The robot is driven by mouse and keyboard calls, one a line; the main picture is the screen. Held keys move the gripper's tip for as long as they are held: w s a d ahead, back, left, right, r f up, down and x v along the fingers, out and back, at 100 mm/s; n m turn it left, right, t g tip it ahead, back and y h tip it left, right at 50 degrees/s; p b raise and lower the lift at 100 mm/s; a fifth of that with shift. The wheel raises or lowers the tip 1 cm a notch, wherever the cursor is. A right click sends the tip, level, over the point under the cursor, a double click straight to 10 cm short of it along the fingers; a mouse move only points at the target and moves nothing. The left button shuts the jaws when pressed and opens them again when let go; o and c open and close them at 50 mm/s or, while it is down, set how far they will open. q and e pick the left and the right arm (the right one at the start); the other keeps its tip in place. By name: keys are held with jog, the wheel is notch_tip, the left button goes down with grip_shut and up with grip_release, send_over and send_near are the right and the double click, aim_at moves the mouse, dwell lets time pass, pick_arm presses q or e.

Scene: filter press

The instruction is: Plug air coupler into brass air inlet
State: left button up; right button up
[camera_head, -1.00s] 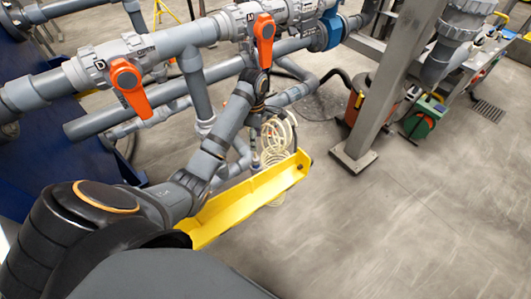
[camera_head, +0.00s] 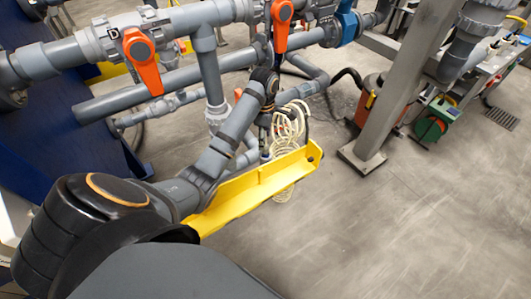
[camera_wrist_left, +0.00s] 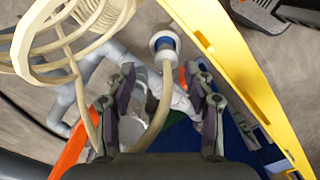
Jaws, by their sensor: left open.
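The air coupler (camera_wrist_left: 163,43), a pale collar with a blue ring, sits on the end of a cream hose in the left wrist view. It lies just beyond the fingertips of my left gripper (camera_wrist_left: 160,82). The gripper is open, and the hose runs down the picture between its fingers without visible grip. In the head view the left gripper (camera_head: 264,122) is beside the cream coiled hose (camera_head: 290,122), above the yellow beam (camera_head: 250,185). I cannot make out the brass air inlet in either view. My right gripper is not in view.
Grey pipes (camera_head: 135,92) with orange valve handles (camera_head: 141,60) run across the upper left. The yellow beam also borders the right of the wrist view (camera_wrist_left: 245,75). A steel column (camera_head: 390,90) stands right of the coil. Open concrete floor (camera_head: 400,230) fills the lower right.

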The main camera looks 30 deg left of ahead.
aim_at(265, 154)
pick_arm(q)
jog(key=shift+d+f+b, duration=0.1)
jog(key=shift+f+b, duration=0.2)
jog(key=shift+f, duration=0.05)
jog(key=f+b, duration=0.3)
jog(key=f, duration=0.1)
jog(key=shift+s+d, duration=0.3)
jog(key=shift+f+b, duration=0.35)
jog(key=shift+b, duration=0.05)
jog(key=shift+r, duration=0.15)
grip_shut()
